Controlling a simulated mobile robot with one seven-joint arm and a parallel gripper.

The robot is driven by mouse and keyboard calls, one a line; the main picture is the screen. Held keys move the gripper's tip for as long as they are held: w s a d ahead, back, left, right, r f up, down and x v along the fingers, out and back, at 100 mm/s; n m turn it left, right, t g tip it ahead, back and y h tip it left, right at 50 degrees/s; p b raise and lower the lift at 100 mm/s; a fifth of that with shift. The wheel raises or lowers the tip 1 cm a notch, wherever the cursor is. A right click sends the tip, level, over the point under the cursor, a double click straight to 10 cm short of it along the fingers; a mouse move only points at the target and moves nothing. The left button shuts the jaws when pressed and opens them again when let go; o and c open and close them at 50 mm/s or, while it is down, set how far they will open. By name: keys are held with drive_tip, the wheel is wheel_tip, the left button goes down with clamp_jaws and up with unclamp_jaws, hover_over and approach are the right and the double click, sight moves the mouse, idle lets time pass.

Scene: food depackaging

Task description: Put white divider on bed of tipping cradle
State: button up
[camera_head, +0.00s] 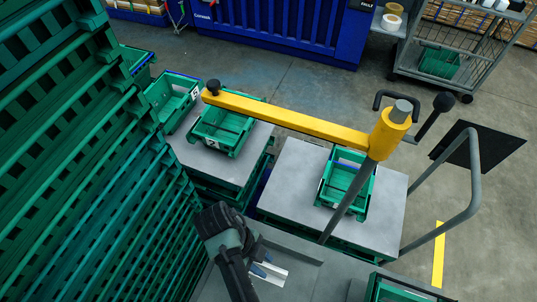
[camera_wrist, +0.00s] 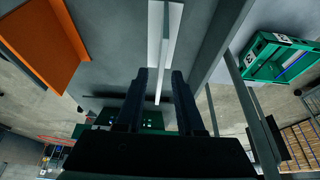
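The white divider (camera_wrist: 156,35) shows at the top middle of the wrist view as a white strip with a thin upright fin. In the head view the divider (camera_head: 275,276) is a small white piece at the bottom, partly hidden by my gripper. My gripper (camera_wrist: 160,78) has its two dark fingers apart, one on each side of the fin, with visible gaps. It also shows in the head view (camera_head: 260,270), pointing down to the divider. A grey flat surface (camera_head: 300,250), perhaps the cradle bed, lies around the divider. Whether the divider rests on it is hard to tell.
A yellow bar (camera_head: 290,111) on a grey post crosses above the tables. Green crates (camera_head: 347,180) stand on grey-topped stacks behind. A tall green crate stack (camera_head: 90,160) is close on the left. An orange panel (camera_wrist: 45,45) shows at left in the wrist view.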

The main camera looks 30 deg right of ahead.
drive_tip(key=p+v, duration=0.1)
drive_tip(key=v, duration=0.5)
drive_tip(key=shift+w+r+p, duration=0.1)
drive_tip(key=shift+r+p, duration=0.1)
drive_tip(key=shift+p, duration=0.1)
drive_tip(key=shift+w+a+r+p, duration=0.2)
drive_tip(key=shift+r+p, duration=0.4)
drive_tip(key=shift+p, duration=0.05)
drive_tip(key=shift+d+f, duration=0.1)
